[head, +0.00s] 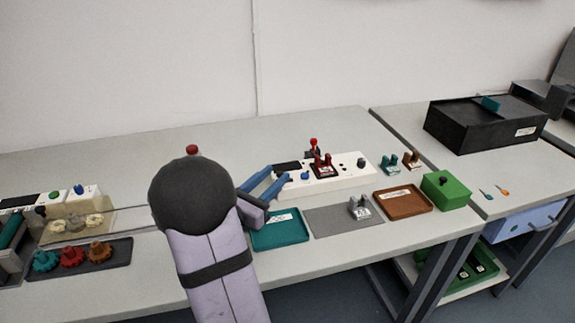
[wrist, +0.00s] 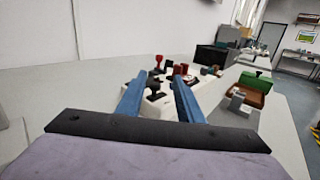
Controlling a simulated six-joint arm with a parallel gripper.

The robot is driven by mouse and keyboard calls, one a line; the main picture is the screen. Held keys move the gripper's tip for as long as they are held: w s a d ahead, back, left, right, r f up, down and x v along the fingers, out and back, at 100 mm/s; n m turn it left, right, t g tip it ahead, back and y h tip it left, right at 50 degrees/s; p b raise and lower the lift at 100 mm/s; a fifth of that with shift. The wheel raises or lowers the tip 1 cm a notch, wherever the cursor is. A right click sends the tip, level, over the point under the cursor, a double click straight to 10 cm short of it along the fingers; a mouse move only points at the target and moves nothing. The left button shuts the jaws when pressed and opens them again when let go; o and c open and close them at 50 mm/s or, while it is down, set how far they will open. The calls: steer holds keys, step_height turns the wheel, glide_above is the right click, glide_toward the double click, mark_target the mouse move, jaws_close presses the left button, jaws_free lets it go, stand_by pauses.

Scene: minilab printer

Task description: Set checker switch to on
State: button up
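The checker appears to be the white box (head: 345,178) on the bench, with a dark panel (head: 287,166), a small blue button (head: 304,176), a red fixture (head: 323,165) and a black knob (head: 361,162) on top. Which part is its switch, and its setting, is too small to tell.
A red-topped lever (head: 313,145) stands behind the box. In front lie a teal tray (head: 280,238), a grey mat (head: 328,222) with a grey part (head: 360,208), and a brown tray (head: 404,206). A green box (head: 446,190) stands right. Bench behind is clear.

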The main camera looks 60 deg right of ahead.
steer(key=shift+w+d+f+n+t, duration=0.15)
steer(key=shift+d+f+n+t, duration=0.4)
steer(key=shift+f, duration=0.35)
steer(key=shift+d+p, duration=0.45)
steer(key=shift+d, duration=3.25)
jaws_close()
